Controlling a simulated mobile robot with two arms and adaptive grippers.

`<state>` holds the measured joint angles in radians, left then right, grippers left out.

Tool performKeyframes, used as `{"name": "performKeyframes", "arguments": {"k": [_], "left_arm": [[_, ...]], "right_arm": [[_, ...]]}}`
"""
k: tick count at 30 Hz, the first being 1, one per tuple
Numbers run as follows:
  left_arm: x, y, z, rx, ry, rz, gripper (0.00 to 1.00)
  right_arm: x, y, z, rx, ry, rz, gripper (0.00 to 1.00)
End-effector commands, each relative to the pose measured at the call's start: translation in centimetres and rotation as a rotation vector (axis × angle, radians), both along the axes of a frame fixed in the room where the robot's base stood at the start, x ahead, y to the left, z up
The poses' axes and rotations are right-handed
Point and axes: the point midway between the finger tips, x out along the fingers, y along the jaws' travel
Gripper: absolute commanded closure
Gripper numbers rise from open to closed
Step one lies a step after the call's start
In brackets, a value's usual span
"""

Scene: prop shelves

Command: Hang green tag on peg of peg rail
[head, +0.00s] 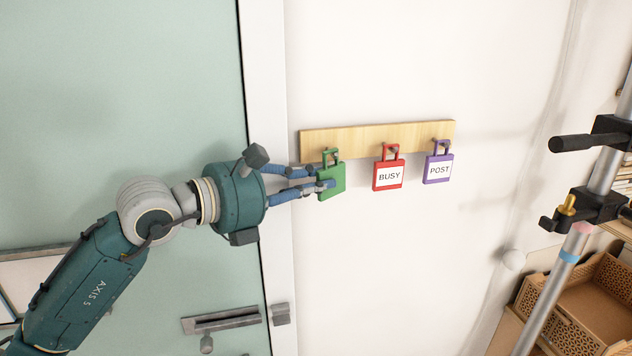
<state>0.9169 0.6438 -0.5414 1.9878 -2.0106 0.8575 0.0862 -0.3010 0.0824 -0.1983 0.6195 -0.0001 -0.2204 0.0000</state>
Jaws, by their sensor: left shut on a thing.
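The green tag (336,184) is at the left end of the wooden peg rail (365,138) on the white wall. My left gripper (326,178) comes in from the left and is shut on the green tag. The tag's loop stands upright in front of the rail's left part, near a peg; I cannot tell whether the loop is around that peg. The fingers hide part of the tag's face. My right gripper is not in view.
A red BUSY tag (389,176) and a purple POST tag (438,169) hang on pegs to the right. Clamps on a pole (597,205) and a crate (590,297) stand at the right.

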Motion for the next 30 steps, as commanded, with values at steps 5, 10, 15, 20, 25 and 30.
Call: {"name": "performKeyframes", "arguments": {"k": [5, 10, 15, 20, 25, 30], "left_arm": [[0.0, 0.0, 0.0, -0.001, -0.001, 0.0, 0.83], [0.0, 0.0, 0.0, -0.001, -0.001, 0.0, 0.65], [0.0, 0.0, 0.0, 0.0, 0.0, 0.0, 0.65], [-0.5, 0.7, 0.1, 0.0, 0.0, 0.002, 0.65], [-2.3, 3.0, 0.4, 0.003, 0.0, 0.005, 0.65], [-4.8, 5.8, 0.9, 0.004, 0.001, 0.004, 0.65]], "right_arm": [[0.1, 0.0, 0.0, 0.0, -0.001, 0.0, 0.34], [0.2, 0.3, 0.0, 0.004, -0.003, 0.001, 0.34], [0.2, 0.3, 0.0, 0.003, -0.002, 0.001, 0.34], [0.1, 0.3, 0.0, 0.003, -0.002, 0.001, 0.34], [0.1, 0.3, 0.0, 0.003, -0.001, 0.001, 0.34], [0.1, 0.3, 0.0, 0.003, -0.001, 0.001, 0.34]]}}
